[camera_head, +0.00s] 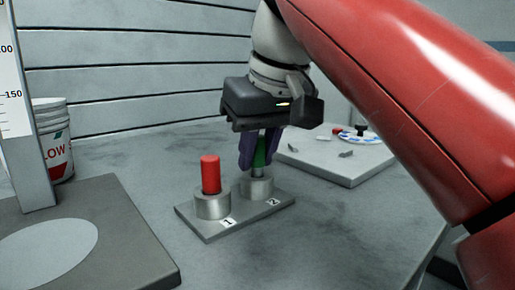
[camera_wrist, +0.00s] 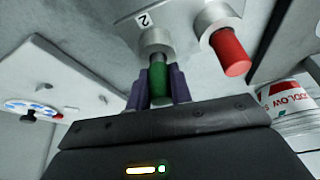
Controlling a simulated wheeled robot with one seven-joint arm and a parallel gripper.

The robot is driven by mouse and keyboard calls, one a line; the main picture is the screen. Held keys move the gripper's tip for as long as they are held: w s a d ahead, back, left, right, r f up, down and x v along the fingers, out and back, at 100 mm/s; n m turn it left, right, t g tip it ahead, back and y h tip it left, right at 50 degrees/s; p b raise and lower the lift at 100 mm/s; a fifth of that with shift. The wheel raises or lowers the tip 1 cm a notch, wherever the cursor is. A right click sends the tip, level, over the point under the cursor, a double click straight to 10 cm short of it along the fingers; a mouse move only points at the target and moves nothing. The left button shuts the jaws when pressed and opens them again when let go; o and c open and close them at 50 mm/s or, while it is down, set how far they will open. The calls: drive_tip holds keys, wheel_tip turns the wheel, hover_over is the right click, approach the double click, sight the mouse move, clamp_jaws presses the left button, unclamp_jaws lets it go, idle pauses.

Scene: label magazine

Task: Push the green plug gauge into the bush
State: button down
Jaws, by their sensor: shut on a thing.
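My gripper (camera_head: 258,152) is shut on the green plug gauge (camera_head: 261,153), its purple fingers on either side of the handle. In the wrist view the green plug gauge (camera_wrist: 158,82) points at the steel bush (camera_wrist: 156,42) beside label 2. In the head view its grey metal end meets the top of the bush (camera_head: 257,188); how deep it sits I cannot tell. A red plug gauge (camera_head: 210,174) stands upright in the other steel bush (camera_head: 212,205), by label 1. Both bushes are on a grey plate (camera_head: 240,220).
A grey height-gauge base (camera_head: 140,245) with a round disc stands at the left, a white bucket (camera_head: 53,140) behind it. A light board (camera_head: 340,168) with small parts and a dial lies behind right. Bare table surrounds the plate.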

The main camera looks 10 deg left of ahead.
sight(261, 138)
drive_tip(key=shift+f, duration=0.25)
drive_tip(key=c, duration=1.2)
unclamp_jaws()
drive_tip(key=shift+o, duration=0.2)
drive_tip(key=p+v, duration=0.3)
drive_tip(key=v, duration=0.4)
drive_tip(key=shift+s+d+r, duration=0.1)
drive_tip(key=shift+s+r, duration=0.05)
drive_tip(key=shift+r, duration=0.2)
